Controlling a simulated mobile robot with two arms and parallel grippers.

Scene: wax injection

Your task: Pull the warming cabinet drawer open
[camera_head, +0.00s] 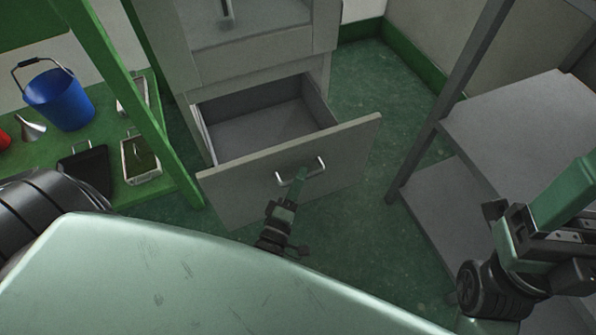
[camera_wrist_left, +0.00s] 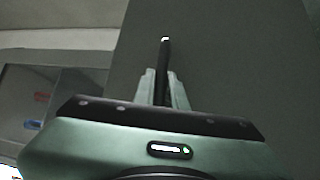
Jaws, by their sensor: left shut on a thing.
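The warming cabinet (camera_head: 255,58) is grey and stands at the top middle of the head view. Its drawer (camera_head: 290,172) is pulled out, and its empty inside (camera_head: 262,130) shows. A silver bar handle (camera_head: 318,168) is on the drawer front. My left gripper (camera_head: 293,180) is at the handle, shut on it. In the left wrist view the fingers (camera_wrist_left: 163,88) close around the dark handle bar (camera_wrist_left: 164,60), in front of the plain grey drawer front (camera_wrist_left: 230,60). My right gripper is at the right edge; its fingertips are not clearly visible.
A green shelf at left holds a blue bucket (camera_head: 61,98), a funnel (camera_head: 31,129), a dark dustpan-like item (camera_head: 85,168) and trays (camera_head: 140,160). A grey rack (camera_head: 520,125) stands at right. Green floor (camera_head: 365,85) is clear between cabinet and rack.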

